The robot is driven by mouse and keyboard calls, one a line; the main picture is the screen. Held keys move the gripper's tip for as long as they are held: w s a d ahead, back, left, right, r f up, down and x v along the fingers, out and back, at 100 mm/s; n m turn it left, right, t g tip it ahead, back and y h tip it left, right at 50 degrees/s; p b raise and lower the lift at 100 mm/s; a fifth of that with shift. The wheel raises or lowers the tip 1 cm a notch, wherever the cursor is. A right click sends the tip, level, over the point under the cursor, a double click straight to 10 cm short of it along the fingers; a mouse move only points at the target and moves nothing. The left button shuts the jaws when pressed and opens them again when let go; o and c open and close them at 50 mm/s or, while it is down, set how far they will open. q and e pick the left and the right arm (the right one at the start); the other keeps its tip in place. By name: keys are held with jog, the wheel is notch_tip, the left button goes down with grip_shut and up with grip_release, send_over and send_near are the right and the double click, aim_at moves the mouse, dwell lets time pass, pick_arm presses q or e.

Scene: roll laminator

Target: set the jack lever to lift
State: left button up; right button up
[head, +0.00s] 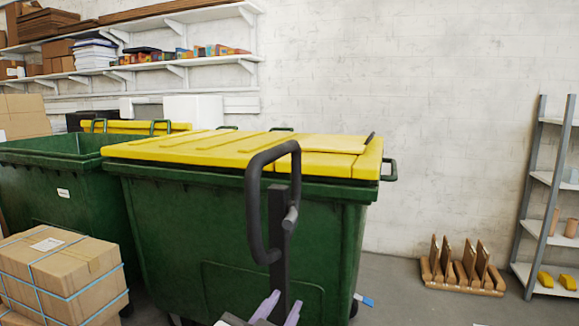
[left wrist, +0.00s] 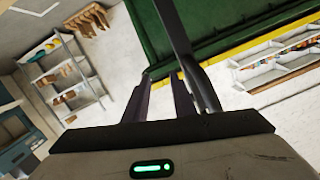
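The jack's handle is a dark loop (head: 254,215) on a black upright post (head: 277,235), standing in front of a green bin. A short grey lever (head: 290,218) sticks out beside the post, inside the loop. The lever's setting cannot be read. My left gripper (head: 279,307) is at the bottom edge of the head view, below the lever, its two pale fingertips apart on either side of the post's line. In the left wrist view my left gripper (left wrist: 160,100) is open, and a dark bar of the handle (left wrist: 178,35) passes close by one finger. My right gripper is not in view.
A green bin with a yellow lid (head: 230,150) stands close behind the handle. Strapped boxes (head: 65,275) stand at left. A wooden rack (head: 462,270) and a grey shelf (head: 540,180) are at right. The floor between the bin and rack is mostly clear.

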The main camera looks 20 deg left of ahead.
pick_arm(q)
jog(key=t+y+p, duration=0.1)
jog(key=t+p, duration=0.1)
jog(key=p, duration=0.1)
send_near(290, 214)
jog(key=shift+n, duration=0.3)
jog(key=w, duration=1)
jog(key=shift+a+f, duration=0.35)
jog(key=shift+c, duration=0.4)
grip_shut()
